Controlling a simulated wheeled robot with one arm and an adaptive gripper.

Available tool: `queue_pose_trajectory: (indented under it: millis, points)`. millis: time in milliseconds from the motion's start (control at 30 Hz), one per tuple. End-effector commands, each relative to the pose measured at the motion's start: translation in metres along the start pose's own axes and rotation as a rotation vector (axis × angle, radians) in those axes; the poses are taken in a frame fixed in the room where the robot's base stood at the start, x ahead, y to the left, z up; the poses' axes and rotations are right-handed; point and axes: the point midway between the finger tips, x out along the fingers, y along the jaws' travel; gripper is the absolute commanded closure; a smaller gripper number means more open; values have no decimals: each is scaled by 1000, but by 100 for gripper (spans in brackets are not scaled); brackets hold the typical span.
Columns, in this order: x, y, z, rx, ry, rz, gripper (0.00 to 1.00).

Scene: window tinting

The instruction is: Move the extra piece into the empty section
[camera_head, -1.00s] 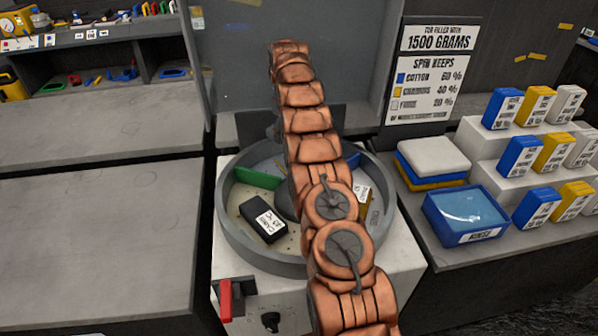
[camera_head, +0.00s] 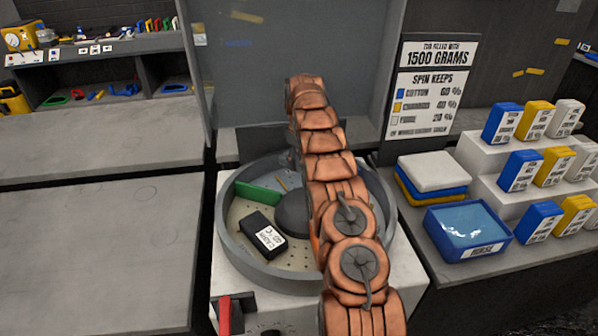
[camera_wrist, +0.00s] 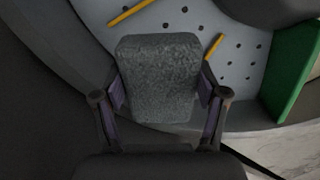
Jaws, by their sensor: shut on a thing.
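My gripper (camera_wrist: 161,88) is shut on a dark grey rounded block (camera_wrist: 160,75), with one finger on each side, in the wrist view. The block shows over or against the pale perforated floor of a round grey tub (camera_head: 232,254); I cannot tell whether it touches. In the head view my arm hides the gripper, the block and the tub's right part. A green divider (camera_head: 258,194) stands in the tub and also shows in the wrist view (camera_wrist: 293,75). A black block with a white label (camera_head: 262,236) lies in the section in front of it.
A dark grey hub (camera_head: 291,215) rises mid-tub. A red lever (camera_head: 225,312) stands at the tub stand's front. At right are a blue rinse basin (camera_head: 467,229), stacked pads (camera_head: 432,174) and several labelled blocks. The left worktop (camera_head: 90,250) is clear.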

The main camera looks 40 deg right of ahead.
Motion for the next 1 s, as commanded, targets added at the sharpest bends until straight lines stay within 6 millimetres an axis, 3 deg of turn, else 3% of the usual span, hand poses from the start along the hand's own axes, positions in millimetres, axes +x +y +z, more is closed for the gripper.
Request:
queue_pose_trajectory:
  millis: [367,633,1000]
  points:
    - [20,0,0,0,-1,-2,72]
    - [50,-1,0,-1,-1,-1,72]
    - [55,-1,0,-1,0,-1,72]
